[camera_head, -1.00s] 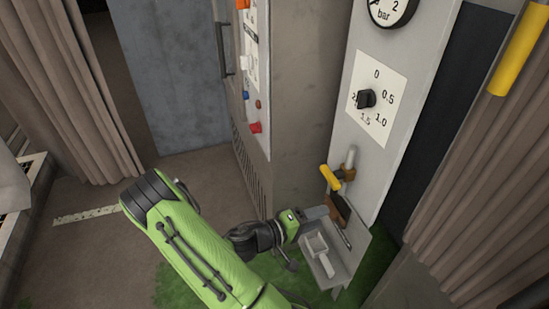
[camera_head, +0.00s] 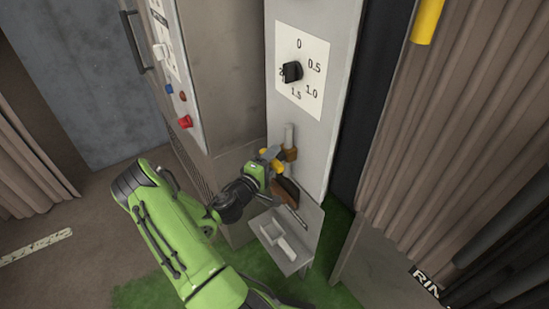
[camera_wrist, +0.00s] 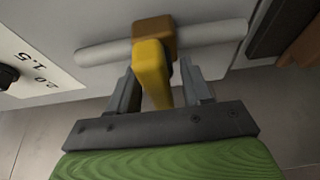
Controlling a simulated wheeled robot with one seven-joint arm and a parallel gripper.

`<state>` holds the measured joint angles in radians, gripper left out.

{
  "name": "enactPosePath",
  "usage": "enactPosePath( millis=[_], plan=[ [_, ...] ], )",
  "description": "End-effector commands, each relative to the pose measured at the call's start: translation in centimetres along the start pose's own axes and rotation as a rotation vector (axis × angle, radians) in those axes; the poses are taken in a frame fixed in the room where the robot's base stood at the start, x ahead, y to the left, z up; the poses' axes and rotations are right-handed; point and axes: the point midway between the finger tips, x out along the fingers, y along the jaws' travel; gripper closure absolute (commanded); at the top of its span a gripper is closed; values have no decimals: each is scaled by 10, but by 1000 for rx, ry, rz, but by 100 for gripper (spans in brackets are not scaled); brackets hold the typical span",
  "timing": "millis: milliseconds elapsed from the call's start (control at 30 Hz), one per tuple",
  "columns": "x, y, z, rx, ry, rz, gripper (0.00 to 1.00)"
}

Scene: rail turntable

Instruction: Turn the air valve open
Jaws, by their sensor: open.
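The air valve has a yellow lever handle (camera_wrist: 153,72) on a brass body (camera_wrist: 154,36), fitted on a pale pipe (camera_wrist: 215,35). In the wrist view the handle points toward my gripper, at right angles to the pipe. My gripper (camera_wrist: 160,88) is open, with one finger on each side of the handle; I cannot tell whether either finger touches it. In the head view my gripper (camera_head: 267,163) is at the valve below the dial, and it covers most of the yellow handle. The pipe (camera_head: 289,135) stands upright there.
A black knob (camera_head: 292,72) sits on a white numbered dial above the valve. A small shelf (camera_head: 300,222) with a white scoop-like item (camera_head: 276,237) and a brown brush-like item (camera_head: 286,192) is just below. A cabinet with a red button (camera_head: 185,122) stands left.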

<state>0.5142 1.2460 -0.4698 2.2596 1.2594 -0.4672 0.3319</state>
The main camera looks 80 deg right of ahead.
Motion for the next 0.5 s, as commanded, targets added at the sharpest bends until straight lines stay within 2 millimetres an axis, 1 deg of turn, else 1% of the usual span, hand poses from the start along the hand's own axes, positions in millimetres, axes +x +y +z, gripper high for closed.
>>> enactPosePath(
  millis=[33, 100, 367, 500],
  plan=[
    [6, 0, 0, 4, -1, 1, 51],
    [11, 1, 0, 2, 0, 1, 51],
    [12, 1, 0, 0, 1, 1, 51],
    [12, 1, 0, 0, 1, 1, 72]
  ],
)
